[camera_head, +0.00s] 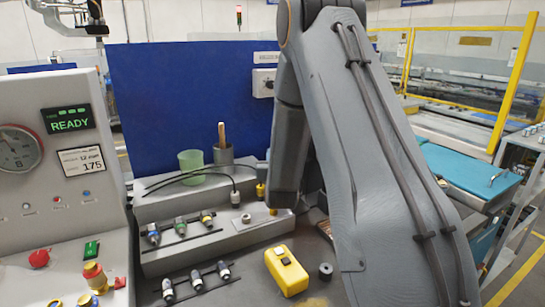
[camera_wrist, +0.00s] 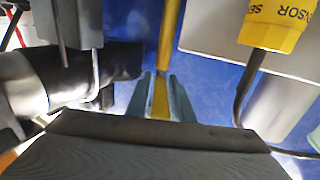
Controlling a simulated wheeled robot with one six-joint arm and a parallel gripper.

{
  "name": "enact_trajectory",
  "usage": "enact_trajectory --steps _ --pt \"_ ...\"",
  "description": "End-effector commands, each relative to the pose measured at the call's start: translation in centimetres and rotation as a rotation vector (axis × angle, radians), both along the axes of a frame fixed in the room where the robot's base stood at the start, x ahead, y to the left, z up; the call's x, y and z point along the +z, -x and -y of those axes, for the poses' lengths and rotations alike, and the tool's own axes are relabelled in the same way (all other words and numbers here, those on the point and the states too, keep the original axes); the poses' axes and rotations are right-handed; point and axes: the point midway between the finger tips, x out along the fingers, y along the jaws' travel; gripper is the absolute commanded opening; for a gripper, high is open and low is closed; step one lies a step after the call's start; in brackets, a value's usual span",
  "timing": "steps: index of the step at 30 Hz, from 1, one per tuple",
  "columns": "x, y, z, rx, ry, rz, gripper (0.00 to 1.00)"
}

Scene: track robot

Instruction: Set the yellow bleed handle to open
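In the wrist view a slim yellow handle (camera_wrist: 170,35) runs upright from the top edge down between the two fingers of my gripper (camera_wrist: 160,85). The grey-blue fingers stand close on both sides of the yellow bar, which fills the gap between them, so they look closed on it. The handle's pivot and far end are not clearly seen. In the head view my gripper and the handle are hidden behind my arm.
A yellow sensor body (camera_wrist: 275,25) with a cable is close on the right, and a dark pipe fitting (camera_wrist: 100,72) is on the left. In the head view a green cup (camera_head: 191,164), a yellow block (camera_head: 287,270) and a control panel (camera_head: 75,190) reading READY stand left of my arm.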

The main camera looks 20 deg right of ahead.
Motion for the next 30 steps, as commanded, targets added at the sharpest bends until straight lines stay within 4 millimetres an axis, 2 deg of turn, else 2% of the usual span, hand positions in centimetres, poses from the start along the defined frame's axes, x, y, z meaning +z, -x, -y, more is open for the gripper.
enact_trajectory --steps 2,13,24,30 --pt "0.0 0.0 0.0 0.0 0.0 0.0 0.34" --pt "-0.1 0.5 -0.3 0.003 -0.001 -0.002 0.34" --pt "-0.2 5.7 -2.2 0.003 -0.001 -0.002 0.34" --pt "-0.1 7.2 -2.7 0.003 0.0 -0.001 0.34"
